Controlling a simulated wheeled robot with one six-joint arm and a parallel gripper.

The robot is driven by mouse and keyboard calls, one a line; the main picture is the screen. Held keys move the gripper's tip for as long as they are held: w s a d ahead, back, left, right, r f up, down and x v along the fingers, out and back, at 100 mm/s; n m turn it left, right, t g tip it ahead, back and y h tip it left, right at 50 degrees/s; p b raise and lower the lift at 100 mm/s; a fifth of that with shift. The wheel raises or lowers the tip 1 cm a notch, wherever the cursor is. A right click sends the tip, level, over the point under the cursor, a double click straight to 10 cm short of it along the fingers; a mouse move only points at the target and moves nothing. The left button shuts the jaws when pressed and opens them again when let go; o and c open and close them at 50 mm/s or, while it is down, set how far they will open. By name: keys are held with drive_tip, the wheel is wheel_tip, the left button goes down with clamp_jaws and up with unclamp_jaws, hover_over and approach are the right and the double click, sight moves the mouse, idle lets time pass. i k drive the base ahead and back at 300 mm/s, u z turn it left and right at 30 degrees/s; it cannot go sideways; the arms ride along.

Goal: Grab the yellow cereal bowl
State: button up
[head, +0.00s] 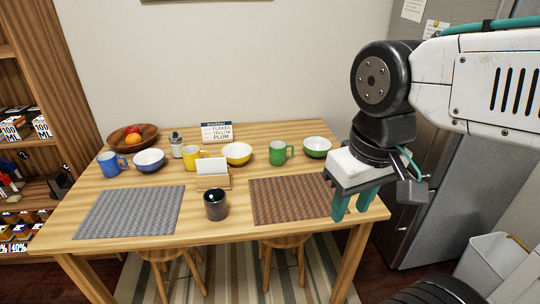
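The yellow cereal bowl (237,160) stands upright toward the back of the wooden table (150,240), with a pale inside. It sits between a yellow mug (191,158) on its left and a green mug (277,153) on its right. My gripper (352,205) hangs at the table's right edge, well to the right of the yellow bowl and nearer the camera. Its two teal fingers point down, apart, with nothing seen between them.
A blue bowl (149,161), green bowl (317,149) and blue mug (109,165) share the back row. A card holder (213,183) and black cup (216,204) stand in front of the yellow bowl. Grey (130,212) and brown (290,201) mats lie in front.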

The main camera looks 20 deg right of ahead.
sight(236, 154)
drive_tip(key=k, duration=0.6)
drive_tip(key=z, duration=0.5)
drive_tip(key=i, duration=1.45)
drive_tip(key=u, duration=0.35)
